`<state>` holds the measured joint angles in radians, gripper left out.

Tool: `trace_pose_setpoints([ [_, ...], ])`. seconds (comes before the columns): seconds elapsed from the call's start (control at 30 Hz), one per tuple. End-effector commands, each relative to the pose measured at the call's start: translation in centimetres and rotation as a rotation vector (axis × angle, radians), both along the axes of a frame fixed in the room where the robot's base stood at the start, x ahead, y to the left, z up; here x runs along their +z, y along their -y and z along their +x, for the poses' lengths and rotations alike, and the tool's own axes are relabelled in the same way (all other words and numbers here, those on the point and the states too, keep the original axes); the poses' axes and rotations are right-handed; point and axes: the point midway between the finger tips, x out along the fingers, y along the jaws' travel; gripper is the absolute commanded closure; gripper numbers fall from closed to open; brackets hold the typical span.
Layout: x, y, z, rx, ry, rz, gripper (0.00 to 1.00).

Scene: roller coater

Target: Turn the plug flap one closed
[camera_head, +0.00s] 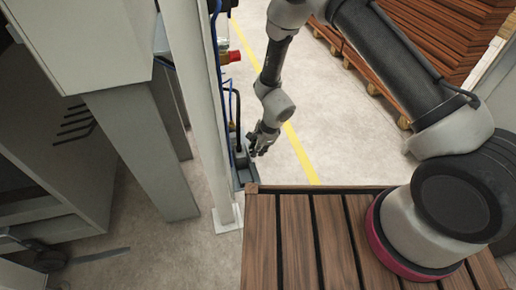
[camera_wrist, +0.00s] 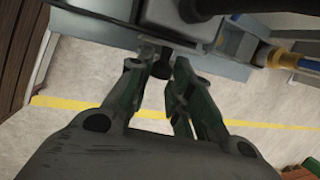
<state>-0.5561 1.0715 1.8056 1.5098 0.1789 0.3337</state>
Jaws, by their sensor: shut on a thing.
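My gripper (camera_head: 255,150) reaches down beside the white post, at the grey box low on the machine's side. In the wrist view, its two fingers (camera_wrist: 158,75) point at the underside of a grey box (camera_wrist: 185,25). A small dark part (camera_wrist: 160,68), seemingly the plug flap, sits between the fingertips, and the fingers are shut on it. The fingers hide much of the flap, and I cannot tell its angle. In the head view the flap is too small and covered to make out.
A white post (camera_head: 200,110) stands just left of my gripper. A black cable (camera_head: 238,115) runs into the box from above. Blue and yellow connectors (camera_wrist: 280,58) lie to its right in the wrist view. Open floor with a yellow line (camera_head: 300,152) lies to the right.

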Motion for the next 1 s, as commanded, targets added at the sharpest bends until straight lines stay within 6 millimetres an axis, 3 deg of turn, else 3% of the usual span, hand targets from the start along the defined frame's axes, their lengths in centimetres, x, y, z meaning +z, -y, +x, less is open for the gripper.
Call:
trace_pose_setpoints([
  [0.1, 0.0, 0.0, 0.0, 0.000, 0.000, 0.001, 1.00],
  [0.13, 0.0, 0.0, 0.0, 0.000, 0.000, 0.001, 0.77],
  [0.23, 0.0, -0.1, 0.0, 0.000, 0.000, 0.001, 0.59],
  [0.63, 0.6, 0.1, -0.1, 0.000, 0.000, 0.002, 0.58],
  [0.77, 2.6, 0.6, -0.2, 0.000, 0.002, 0.003, 0.58],
  [1.0, 7.8, 2.1, -0.9, 0.002, 0.002, 0.004, 0.58],
])
